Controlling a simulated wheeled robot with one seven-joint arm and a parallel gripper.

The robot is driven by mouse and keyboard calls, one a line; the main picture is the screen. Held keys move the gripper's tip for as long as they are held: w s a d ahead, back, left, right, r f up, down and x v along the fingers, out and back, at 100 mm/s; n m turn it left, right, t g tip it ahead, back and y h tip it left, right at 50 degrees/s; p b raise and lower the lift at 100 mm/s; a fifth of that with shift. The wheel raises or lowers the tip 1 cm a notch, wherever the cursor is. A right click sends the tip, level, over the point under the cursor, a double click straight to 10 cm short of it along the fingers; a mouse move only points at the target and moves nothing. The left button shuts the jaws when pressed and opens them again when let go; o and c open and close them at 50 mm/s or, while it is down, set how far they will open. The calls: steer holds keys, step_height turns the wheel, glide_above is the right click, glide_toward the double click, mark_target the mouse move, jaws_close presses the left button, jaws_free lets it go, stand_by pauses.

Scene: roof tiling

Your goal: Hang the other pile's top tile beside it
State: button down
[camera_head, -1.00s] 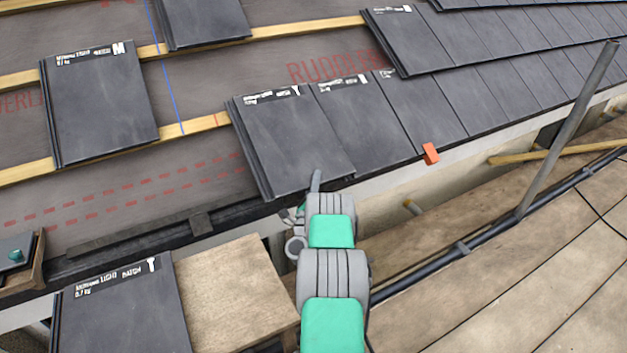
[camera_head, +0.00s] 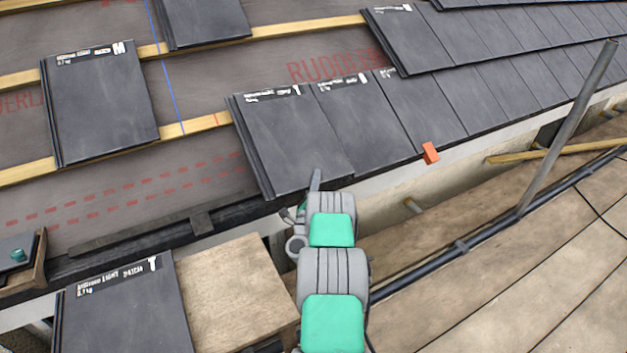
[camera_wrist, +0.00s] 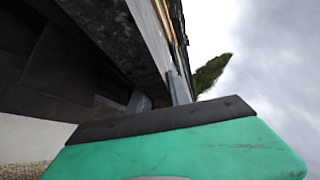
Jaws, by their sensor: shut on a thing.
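A dark slate-grey tile (camera_head: 290,145) with a white printed label and a T mark lies at the left end of the lowest course, its top edge at the wooden batten. It lies beside another labelled tile (camera_head: 362,118), edges meeting. My gripper (camera_head: 315,182) is shut on the first tile's lower edge; the arm hides part of that edge. In the wrist view a dark underside (camera_wrist: 115,35) fills the upper left; the contact is unclear. A pile with a T-marked top tile (camera_head: 125,305) stands at lower left. An M-marked tile (camera_head: 100,105) lies higher on the roof.
A bare wooden board (camera_head: 235,290) lies right of the lower-left pile. An orange clip (camera_head: 431,153) sits at the eaves. A grey scaffold pole (camera_head: 570,125) slants at right. Bare underlay (camera_head: 120,205) is left of the held tile.

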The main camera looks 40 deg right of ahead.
steer(key=shift+r+p, duration=0.15)
steer(key=shift+p, duration=0.3)
stand_by(0.3)
stand_by(0.6)
steer(key=shift+s+a+r+p, duration=0.1)
steer(key=shift+s+r+p, duration=0.2)
steer(key=shift+r+p, duration=0.35)
steer(key=shift+s+a+r+p, duration=0.1)
steer(key=shift+s+r+p, duration=0.2)
steer(key=shift+r+p, duration=0.35)
steer(key=s+r, duration=0.1)
steer(key=r+p, duration=0.1)
steer(key=s+r, duration=0.1)
steer(key=r, duration=0.1)
steer(key=shift+s+a+r, duration=0.1)
steer(key=shift+s+a, duration=0.25)
steer(key=shift+w, duration=0.1)
